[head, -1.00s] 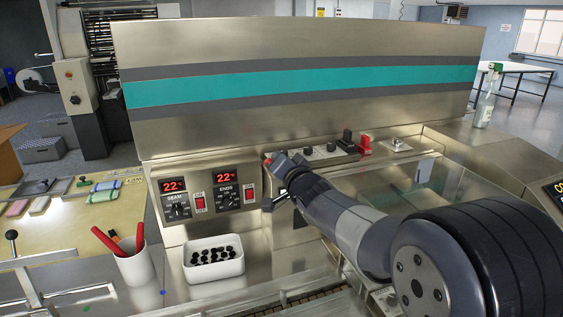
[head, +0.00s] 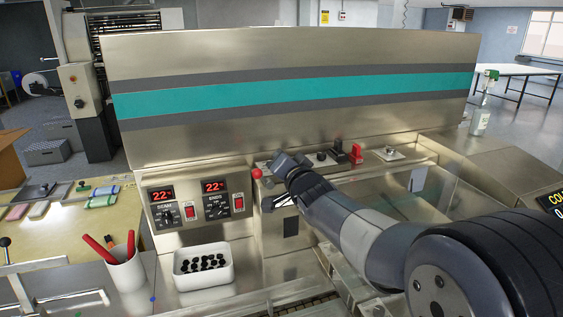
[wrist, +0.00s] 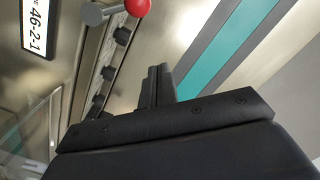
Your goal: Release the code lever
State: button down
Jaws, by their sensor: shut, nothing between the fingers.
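The code lever's red ball knob (head: 257,173) shows at the left end of the panel ledge, just left of my gripper (head: 284,163). In the wrist view the red knob (wrist: 138,7) is at the top edge with a grey metal stub (wrist: 95,13) beside it; most of the lever is hidden or out of frame. My gripper's fingers (wrist: 158,85) are shut with nothing between them. They appear apart from the knob.
Black knobs (head: 321,157) and a red switch (head: 356,153) line the ledge to the right. Two red temperature displays (head: 162,194), a white bin (head: 203,266) and a pen cup (head: 124,270) stand left. The steel hood (head: 290,110) rises behind.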

jog(key=a+v, duration=0.1)
jog(key=v, duration=0.8)
jog(key=shift+s+b, duration=0.2)
jog(key=shift+b, duration=0.15)
